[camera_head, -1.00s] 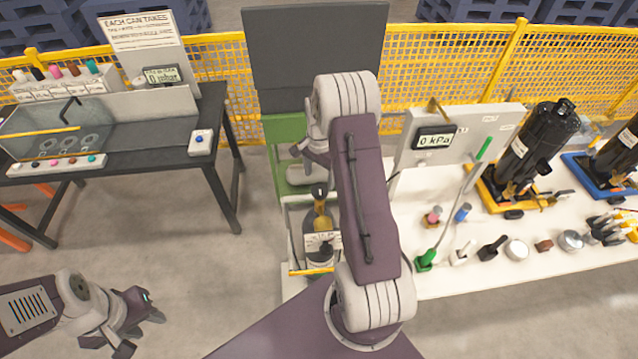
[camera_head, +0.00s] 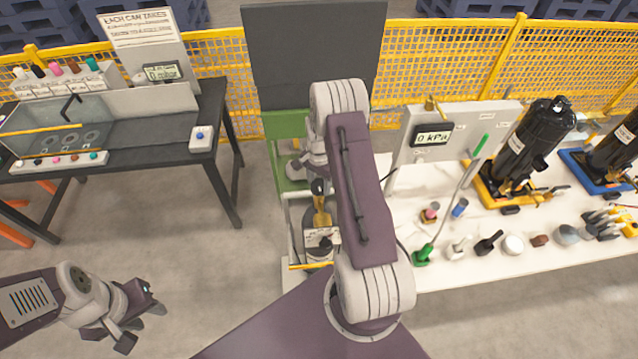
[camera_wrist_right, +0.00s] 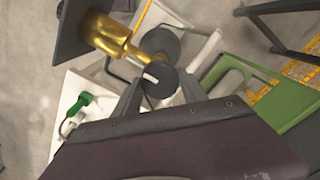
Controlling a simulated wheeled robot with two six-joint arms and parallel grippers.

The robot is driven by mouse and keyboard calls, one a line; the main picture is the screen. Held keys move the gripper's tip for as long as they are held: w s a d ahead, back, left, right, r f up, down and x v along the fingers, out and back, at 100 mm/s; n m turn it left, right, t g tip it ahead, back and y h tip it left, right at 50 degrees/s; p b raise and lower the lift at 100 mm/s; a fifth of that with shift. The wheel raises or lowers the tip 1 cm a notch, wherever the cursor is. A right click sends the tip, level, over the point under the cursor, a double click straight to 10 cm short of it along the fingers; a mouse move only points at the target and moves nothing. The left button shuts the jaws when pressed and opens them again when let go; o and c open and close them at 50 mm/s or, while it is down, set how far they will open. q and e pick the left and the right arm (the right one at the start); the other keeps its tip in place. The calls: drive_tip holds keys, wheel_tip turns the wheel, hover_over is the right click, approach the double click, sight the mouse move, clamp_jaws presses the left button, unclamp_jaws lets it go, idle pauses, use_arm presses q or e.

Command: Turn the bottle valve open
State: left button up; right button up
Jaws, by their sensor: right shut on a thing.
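The bottle (camera_head: 319,252) stands in a frame left of the white table, with a pale label and a brass valve (camera_head: 321,218) on top. My right arm covers part of it. In the right wrist view the brass valve body (camera_wrist_right: 110,35) shows at upper left, and a round black knob (camera_wrist_right: 160,82) with a pale mark sits between the fingers. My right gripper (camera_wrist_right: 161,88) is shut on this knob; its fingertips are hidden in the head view. My left gripper (camera_head: 143,314) is empty, its fingers apart, low at the left over bare floor.
The white table (camera_head: 480,272) at right carries a 0 kPa gauge panel (camera_head: 440,150), a green-handled tube, black cylinders and several small parts. A dark bench (camera_head: 160,140) stands at upper left. A green stand (camera_head: 285,125) is behind the bottle. Floor between is clear.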

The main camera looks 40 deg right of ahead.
drive_tip(key=shift+n+b, duration=0.65)
drive_tip(key=shift+n, duration=0.55)
drive_tip(key=n+b, duration=0.1)
drive_tip(key=n, duration=0.1)
drive_tip(key=shift+n, duration=0.3)
drive_tip(key=n+b, duration=0.1)
drive_tip(key=n, duration=0.5)
drive_tip(key=shift+w+b, duration=0.1)
drive_tip(key=shift+b, duration=0.3)
drive_tip(key=n+b, duration=0.1)
drive_tip(key=n, duration=0.5)
drive_tip(key=shift+r+n, duration=0.1)
drive_tip(key=shift+n, duration=0.3)
drive_tip(key=n, duration=0.6)
drive_tip(key=shift+b, duration=0.35)
drive_tip(key=shift+d, duration=0.1)
